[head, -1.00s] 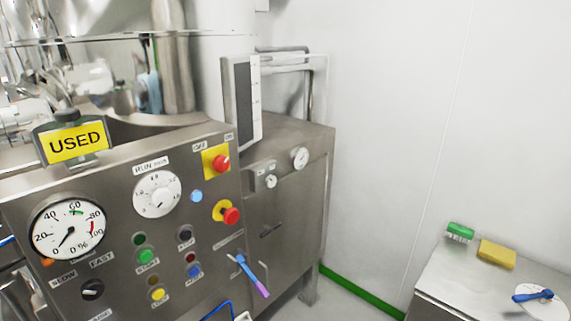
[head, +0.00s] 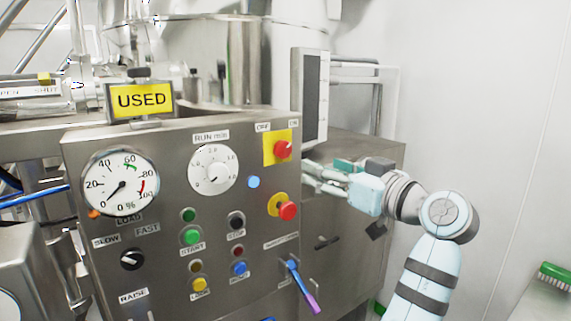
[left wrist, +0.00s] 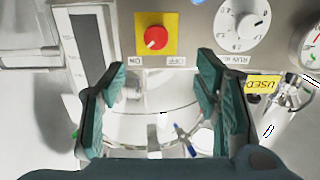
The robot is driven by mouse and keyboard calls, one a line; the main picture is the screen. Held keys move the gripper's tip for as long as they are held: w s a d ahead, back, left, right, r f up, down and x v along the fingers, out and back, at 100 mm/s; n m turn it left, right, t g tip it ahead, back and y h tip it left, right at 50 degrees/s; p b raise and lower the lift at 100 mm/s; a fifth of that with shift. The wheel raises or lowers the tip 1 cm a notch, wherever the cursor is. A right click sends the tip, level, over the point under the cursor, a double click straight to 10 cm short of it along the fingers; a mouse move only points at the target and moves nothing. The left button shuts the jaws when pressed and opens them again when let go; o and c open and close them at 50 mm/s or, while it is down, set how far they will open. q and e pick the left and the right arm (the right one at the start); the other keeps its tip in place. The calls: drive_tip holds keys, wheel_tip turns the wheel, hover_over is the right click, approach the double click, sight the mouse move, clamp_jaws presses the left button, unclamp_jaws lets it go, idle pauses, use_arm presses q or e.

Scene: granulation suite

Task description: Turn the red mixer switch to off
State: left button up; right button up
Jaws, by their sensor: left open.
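The red mixer switch (head: 282,150) is a round red knob on a yellow plate (head: 270,158), high on the right of the steel control panel. OFF is labelled above its left side and ON above its right. In the left wrist view, which is upside down, the knob (left wrist: 155,38) has a pale mark that appears to point toward ON. My left gripper (head: 312,178) is open and empty, to the right of and slightly below the switch, apart from it. In the left wrist view the switch lies beyond the green-padded fingertips (left wrist: 163,72). My right gripper is not visible.
A red button on a yellow base (head: 284,208) sits just below the switch. A run dial (head: 212,170) and a blue button (head: 254,182) are to its left. A tall dark-faced upright panel (head: 311,95) stands close behind the gripper. A blue-purple lever (head: 300,285) juts out lower down.

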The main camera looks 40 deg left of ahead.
sight(285, 151)
use_arm(q)
drive_tip(key=p+x, duration=0.3)
drive_tip(key=x, duration=0.2)
drive_tip(key=p+x, duration=0.3)
drive_tip(key=x, duration=0.1)
drive_tip(key=p+x, duration=0.3)
drive_tip(key=x, duration=0.2)
drive_tip(key=shift+w+a+p, duration=0.25)
drive_tip(key=shift+w+p, duration=0.05)
drive_tip(key=shift+w, duration=0.05)
drive_tip(key=shift+d, duration=0.1)
